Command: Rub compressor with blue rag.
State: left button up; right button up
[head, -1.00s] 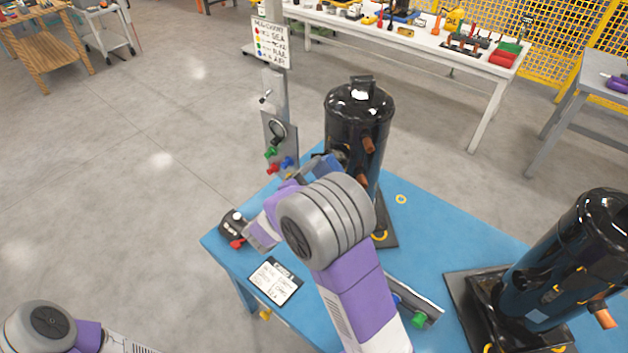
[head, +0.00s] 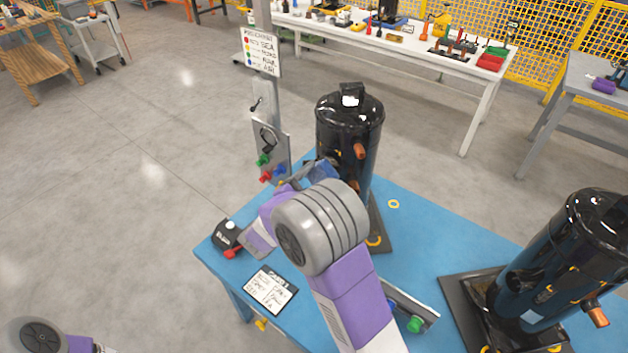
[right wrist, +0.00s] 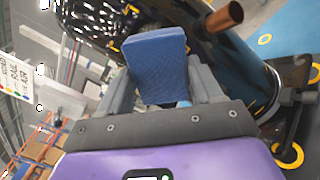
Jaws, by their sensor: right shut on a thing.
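A black cylindrical compressor (head: 349,122) with copper stubs stands upright on the blue table (head: 415,243), near its far left corner. My right gripper (head: 312,170) is at the compressor's left side, partly hidden behind my own arm. In the right wrist view the right gripper (right wrist: 160,88) is shut on a folded blue rag (right wrist: 157,58). The rag lies up against the dark compressor body (right wrist: 215,62) or very close to it; contact cannot be made out. The rag also shows as a small blue patch in the head view (head: 322,172). My left gripper is out of view.
A second compressor (head: 566,262) stands at the right of the table. A post with a sign (head: 260,52) and coloured knobs rises beside the first compressor. A small black box with a red part (head: 228,238) and a label card (head: 270,290) lie at the left edge.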

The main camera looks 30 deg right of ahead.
aim_at(317, 166)
jog(key=shift+w+d, duration=0.25)
jog(key=shift+d, duration=0.45)
jog(key=shift+r+p, duration=1.7)
jog(key=shift+r, duration=0.4)
jog(key=shift+d+f+b, duration=0.2)
jog(key=shift+f+b, duration=1.55)
jog(key=shift+f, duration=0.35)
jog(key=shift+v, duration=2.95)
